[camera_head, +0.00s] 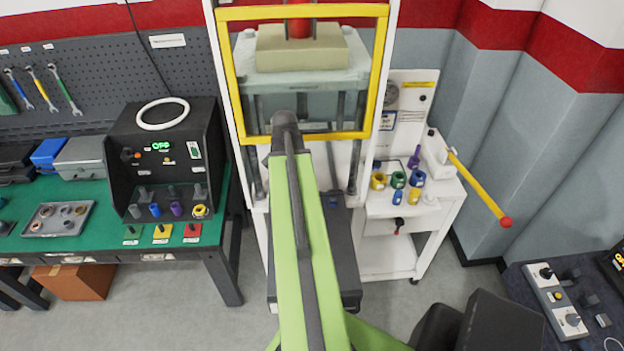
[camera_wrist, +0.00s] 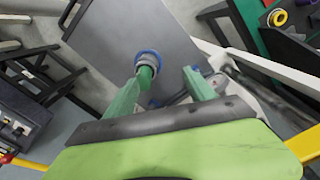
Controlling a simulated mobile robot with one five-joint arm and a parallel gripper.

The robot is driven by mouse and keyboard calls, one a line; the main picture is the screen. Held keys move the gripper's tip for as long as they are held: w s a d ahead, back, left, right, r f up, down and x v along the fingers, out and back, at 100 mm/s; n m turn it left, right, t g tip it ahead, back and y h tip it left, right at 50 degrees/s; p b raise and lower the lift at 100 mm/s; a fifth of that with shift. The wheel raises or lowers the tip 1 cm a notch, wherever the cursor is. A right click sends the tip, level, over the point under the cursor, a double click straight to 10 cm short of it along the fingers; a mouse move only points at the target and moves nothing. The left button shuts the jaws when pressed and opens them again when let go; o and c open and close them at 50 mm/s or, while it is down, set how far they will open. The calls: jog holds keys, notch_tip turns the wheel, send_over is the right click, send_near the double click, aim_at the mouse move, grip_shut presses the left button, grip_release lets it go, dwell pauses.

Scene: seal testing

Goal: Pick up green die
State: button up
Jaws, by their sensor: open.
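In the head view, a short round green die (camera_head: 398,180) with a dark centre stands on top of the white cart (camera_head: 440,197), right of the press. A yellow die (camera_head: 378,181) stands to its left and a blue one (camera_head: 417,179) to its right. My gripper (camera_wrist: 170,72) shows in the wrist view with its two green fingers apart. It is over a dark grey plate, not beside the green die. A blue-rimmed round part (camera_wrist: 148,57) shows at the left fingertip; I cannot tell whether it touches. In the head view my green arm hides the gripper.
The press with its yellow-framed guard (camera_head: 232,75) stands in the middle, behind my arm. A yellow lever with a red knob (camera_head: 505,221) sticks out from the cart's right side. Small blue and purple parts stand near the dies. A green bench (camera_head: 70,195) is at left.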

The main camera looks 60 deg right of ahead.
jog(key=s+d+r+m+p, duration=0.1)
jog(key=s+d+r+m, duration=0.1)
jog(key=s+d+r, duration=0.2)
jog(key=f+b, duration=1.2)
jog(key=f, duration=0.1)
jog(key=shift+s+a, duration=0.2)
jog(key=f+b, duration=0.5)
jog(key=shift+s+d+f, duration=0.15)
jog(key=shift+s+d, duration=0.05)
jog(key=shift+d, duration=0.05)
jog(key=shift+r, duration=0.2)
grip_shut()
